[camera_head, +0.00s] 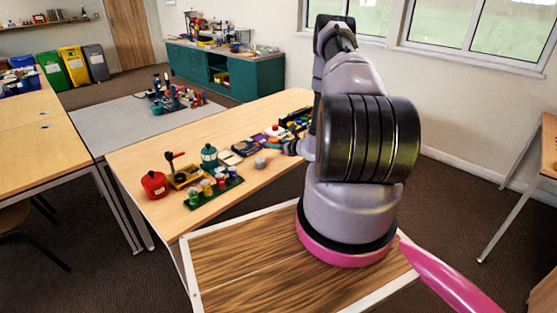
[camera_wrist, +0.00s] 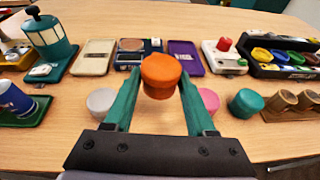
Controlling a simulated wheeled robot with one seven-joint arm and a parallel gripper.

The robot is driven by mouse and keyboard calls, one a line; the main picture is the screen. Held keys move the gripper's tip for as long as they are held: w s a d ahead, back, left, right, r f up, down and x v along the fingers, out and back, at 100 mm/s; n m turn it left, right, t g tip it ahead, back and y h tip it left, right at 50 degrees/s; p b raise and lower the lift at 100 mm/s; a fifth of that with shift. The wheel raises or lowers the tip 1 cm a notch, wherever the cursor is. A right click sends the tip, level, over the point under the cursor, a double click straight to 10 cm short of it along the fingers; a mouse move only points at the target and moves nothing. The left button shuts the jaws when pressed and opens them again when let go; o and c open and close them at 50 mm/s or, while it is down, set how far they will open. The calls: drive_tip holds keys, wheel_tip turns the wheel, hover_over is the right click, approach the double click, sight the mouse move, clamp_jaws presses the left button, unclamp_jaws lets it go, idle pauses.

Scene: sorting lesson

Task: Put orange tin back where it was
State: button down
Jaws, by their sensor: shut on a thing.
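The orange tin (camera_wrist: 161,78) is between the two teal fingers of my gripper (camera_wrist: 160,86) in the wrist view. My gripper is shut on it and holds it upright, seemingly above the table. In the wrist view a grey tin (camera_wrist: 101,103) stands to the left of the fingers. A pink tin (camera_wrist: 209,101) and a teal tin (camera_wrist: 246,103) stand to the right. In the head view my gripper (camera_head: 284,148) is over the far part of the table, partly behind my arm.
The wooden table (camera_head: 228,205) has bare room at its front. Behind the tins are a beige tray (camera_wrist: 94,57), a purple tray (camera_wrist: 186,58) and a black organizer (camera_wrist: 262,68). Brown cylinders (camera_wrist: 282,104) stand at the right, a teal lantern-like thing (camera_wrist: 52,45) at the left.

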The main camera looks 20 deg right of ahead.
sight(276, 161)
drive_tip(key=shift+f, duration=3.15)
drive_tip(key=shift+c, duration=1.1)
unclamp_jaws()
drive_tip(key=shift+f, duration=0.15)
